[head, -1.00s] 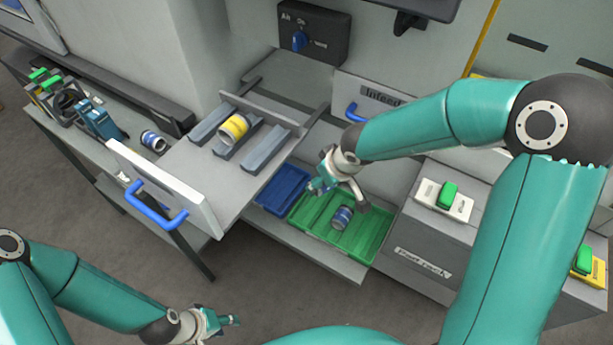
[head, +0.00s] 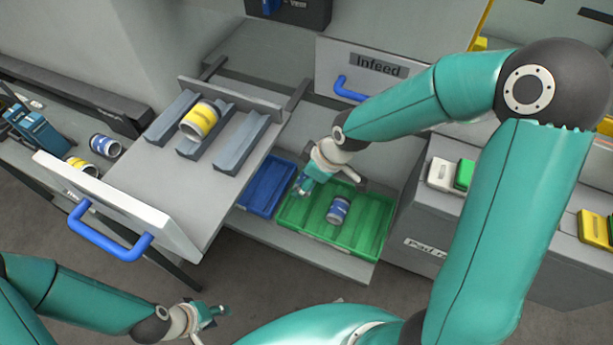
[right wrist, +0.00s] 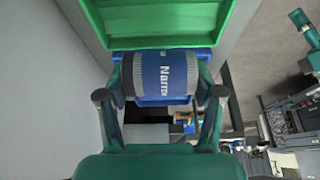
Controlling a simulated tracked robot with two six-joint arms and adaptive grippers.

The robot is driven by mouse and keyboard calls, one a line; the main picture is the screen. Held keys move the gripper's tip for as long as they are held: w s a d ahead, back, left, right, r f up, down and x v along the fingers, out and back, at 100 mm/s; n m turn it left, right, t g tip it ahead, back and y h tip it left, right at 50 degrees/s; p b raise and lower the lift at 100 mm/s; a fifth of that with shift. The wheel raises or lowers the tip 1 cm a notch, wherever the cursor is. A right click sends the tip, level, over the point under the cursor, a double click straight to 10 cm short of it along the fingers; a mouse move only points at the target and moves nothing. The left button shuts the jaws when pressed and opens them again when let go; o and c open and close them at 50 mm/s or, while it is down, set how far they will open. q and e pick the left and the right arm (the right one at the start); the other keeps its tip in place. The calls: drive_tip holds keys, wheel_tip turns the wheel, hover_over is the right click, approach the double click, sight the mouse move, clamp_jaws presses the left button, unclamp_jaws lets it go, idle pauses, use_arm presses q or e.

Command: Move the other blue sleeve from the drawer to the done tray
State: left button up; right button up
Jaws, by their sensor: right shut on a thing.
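My right gripper (head: 306,182) hangs over the left end of the green tray (head: 375,245), close to the blue tray. In the right wrist view it is shut on a blue sleeve (right wrist: 165,76) with grey ends and white lettering; the green tray (right wrist: 160,22) shows beyond it. In the head view this held sleeve is mostly hidden by the gripper. Another blue sleeve (head: 338,210) lies in the green tray. The open drawer (head: 145,185) holds a yellow sleeve (head: 200,121) in its grey cradles. My left gripper (head: 217,313) is low at the front left, its finger opening unclear.
The blue tray (head: 265,190) sits left of the green one. The blue-handled drawer front (head: 110,205) juts out toward me. On the left bench lie a blue sleeve (head: 105,145) and a yellow one (head: 80,167).

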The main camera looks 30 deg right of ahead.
sight(307, 202)
drive_tip(key=shift+f+b, duration=1.3)
drive_tip(key=shift+f, duration=0.55)
drive_tip(key=shift+f+b, duration=1.5)
drive_tip(key=shift+f, duration=0.1)
drive_tip(key=o, duration=1.4)
drive_tip(key=v, duration=1.2)
